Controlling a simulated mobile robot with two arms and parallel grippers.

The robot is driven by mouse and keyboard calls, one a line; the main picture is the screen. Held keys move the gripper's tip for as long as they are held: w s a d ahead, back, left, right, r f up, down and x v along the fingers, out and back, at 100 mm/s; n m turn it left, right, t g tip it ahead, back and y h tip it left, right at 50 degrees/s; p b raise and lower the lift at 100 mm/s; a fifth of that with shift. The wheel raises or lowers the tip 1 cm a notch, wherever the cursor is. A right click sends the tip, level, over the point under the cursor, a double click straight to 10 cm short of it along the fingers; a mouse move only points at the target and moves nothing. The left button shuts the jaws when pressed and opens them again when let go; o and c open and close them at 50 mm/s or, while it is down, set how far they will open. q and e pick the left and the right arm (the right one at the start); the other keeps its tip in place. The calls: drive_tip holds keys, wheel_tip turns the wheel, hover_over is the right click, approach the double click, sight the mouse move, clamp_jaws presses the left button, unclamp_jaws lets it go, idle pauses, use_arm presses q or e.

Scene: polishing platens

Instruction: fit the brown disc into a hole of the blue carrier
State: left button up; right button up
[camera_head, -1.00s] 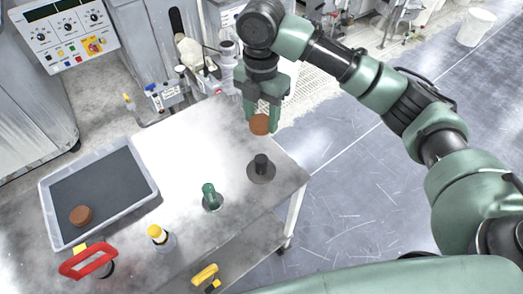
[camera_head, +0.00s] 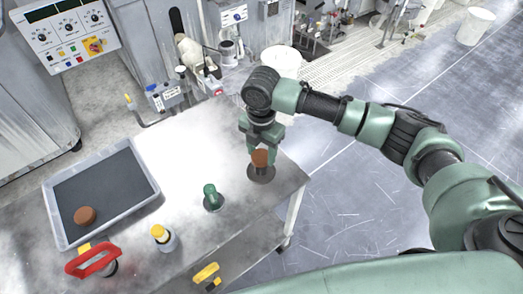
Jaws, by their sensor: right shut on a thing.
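My right gripper (camera_head: 261,150) is shut on a brown disc (camera_head: 260,158) near the table's right end. The disc appears right over the dark round stand (camera_head: 262,176), covering its black post from view. I cannot tell whether disc and post touch. A second brown disc (camera_head: 85,215) lies in the grey tray (camera_head: 152,196) at the left, on its dark floor. I see no blue carrier. My left gripper is not in view.
Machines stand behind. The table's middle is clear.

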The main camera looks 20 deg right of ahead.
sight(261, 155)
drive_tip(key=shift+f, duration=0.1)
drive_tip(key=o, duration=1.5)
drive_tip(key=shift+c, duration=0.2)
wheel_tip(261, 155, up, 12)
drive_tip(key=b, duration=0.2)
